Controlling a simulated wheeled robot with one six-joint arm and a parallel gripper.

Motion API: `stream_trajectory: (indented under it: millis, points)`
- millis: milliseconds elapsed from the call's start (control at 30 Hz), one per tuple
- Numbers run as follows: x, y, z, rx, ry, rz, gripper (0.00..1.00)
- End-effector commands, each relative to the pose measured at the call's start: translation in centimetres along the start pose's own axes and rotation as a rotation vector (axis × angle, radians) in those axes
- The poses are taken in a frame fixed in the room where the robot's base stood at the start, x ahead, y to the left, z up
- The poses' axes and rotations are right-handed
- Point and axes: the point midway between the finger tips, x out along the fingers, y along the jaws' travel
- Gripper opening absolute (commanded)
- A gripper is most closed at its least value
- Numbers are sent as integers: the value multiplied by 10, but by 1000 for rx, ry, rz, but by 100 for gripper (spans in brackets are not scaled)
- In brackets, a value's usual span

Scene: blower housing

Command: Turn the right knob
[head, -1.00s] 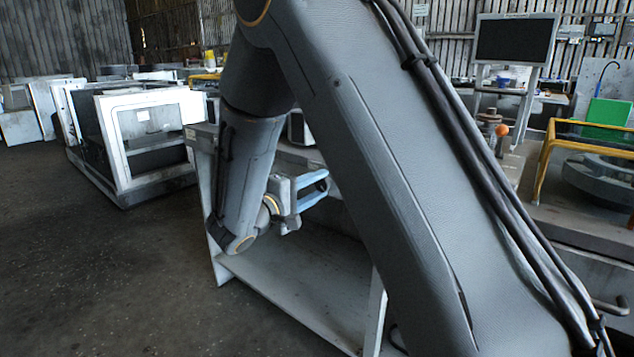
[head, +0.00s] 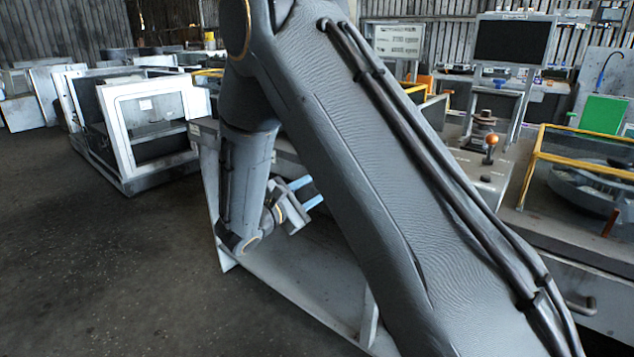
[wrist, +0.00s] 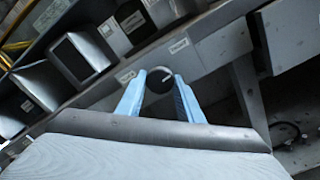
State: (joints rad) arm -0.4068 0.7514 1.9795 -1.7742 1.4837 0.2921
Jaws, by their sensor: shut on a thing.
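In the wrist view, a round black knob (wrist: 160,79) with a small white mark line on its face sits at the front panel below the machine's top. My gripper (wrist: 159,77) has its two blue fingers on either side of this knob, shut on it at the tips. In the head view my gripper (head: 308,194) shows low beside the machine front, partly seen, with its fingers pointing right. The knob is hidden there behind my arm. I cannot tell whether another knob is beside it.
Small white labels (wrist: 179,46) sit on the panel near the knob. Square dark frames (wrist: 80,57) stand on the top at left. In the head view, an orange ball lever (head: 491,141) and a yellow-railed case (head: 590,150) are at right. Floor at left is clear.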

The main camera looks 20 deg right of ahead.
Motion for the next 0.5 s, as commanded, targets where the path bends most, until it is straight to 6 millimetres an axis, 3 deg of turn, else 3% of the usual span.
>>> stream_trajectory:
  millis: [500]
  points:
    - [0, -2, -1, -216, 2, -1, 11]
